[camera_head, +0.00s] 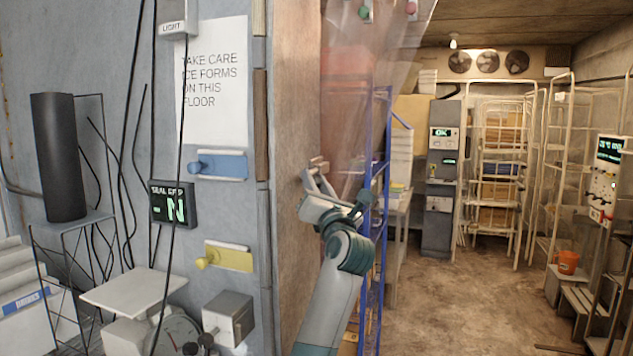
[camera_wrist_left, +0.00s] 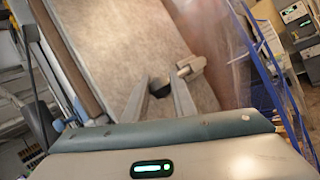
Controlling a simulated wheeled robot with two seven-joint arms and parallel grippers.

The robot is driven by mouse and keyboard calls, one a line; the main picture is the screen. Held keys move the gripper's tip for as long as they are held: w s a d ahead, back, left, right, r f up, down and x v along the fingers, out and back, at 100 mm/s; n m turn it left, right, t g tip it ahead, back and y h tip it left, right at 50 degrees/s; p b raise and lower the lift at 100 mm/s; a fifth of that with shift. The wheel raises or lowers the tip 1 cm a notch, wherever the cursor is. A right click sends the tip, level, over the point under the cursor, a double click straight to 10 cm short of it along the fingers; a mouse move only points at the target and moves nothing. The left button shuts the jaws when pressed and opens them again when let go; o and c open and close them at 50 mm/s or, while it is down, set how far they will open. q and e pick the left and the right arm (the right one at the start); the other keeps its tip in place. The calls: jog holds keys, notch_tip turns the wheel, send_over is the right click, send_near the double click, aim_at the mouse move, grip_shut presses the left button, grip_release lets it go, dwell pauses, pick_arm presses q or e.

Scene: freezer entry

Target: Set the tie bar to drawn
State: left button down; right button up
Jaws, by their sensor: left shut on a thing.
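The tie bar shows as a small beige fitting (camera_head: 318,162) on the brown end face of the wall, beside the clear strip curtain (camera_head: 365,95). It also shows in the left wrist view (camera_wrist_left: 191,67). My left gripper (camera_head: 316,180) is at this fitting, its fingers shut on it. In the left wrist view the two fingers (camera_wrist_left: 160,88) reach to the wall face, with a dark part between them. The fingers hide part of the bar, and I cannot tell its exact setting. My right gripper is not in view.
A blue rack (camera_head: 378,220) stands just right of my left arm. On the grey wall at left are a blue handle (camera_head: 220,165), a yellow handle (camera_head: 230,257) and a display box (camera_head: 173,204).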

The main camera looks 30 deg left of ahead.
pick_arm(q)
jog(key=c, duration=1.5)
grip_release()
jog(key=shift+s, duration=0.1)
jog(key=shift+o, duration=0.2)
jog(key=shift+s+d+f, duration=0.15)
jog(key=shift+s+d, duration=0.05)
jog(key=shift+d, duration=0.15)
jog(key=b+v, duration=0.6)
jog(key=v, duration=1)
jog(key=shift+s+d, duration=0.15)
jog(key=shift+s, duration=0.05)
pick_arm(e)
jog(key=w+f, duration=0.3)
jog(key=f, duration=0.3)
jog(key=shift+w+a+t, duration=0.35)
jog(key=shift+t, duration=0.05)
pick_arm(q)
jog(key=shift+f, duration=0.1)
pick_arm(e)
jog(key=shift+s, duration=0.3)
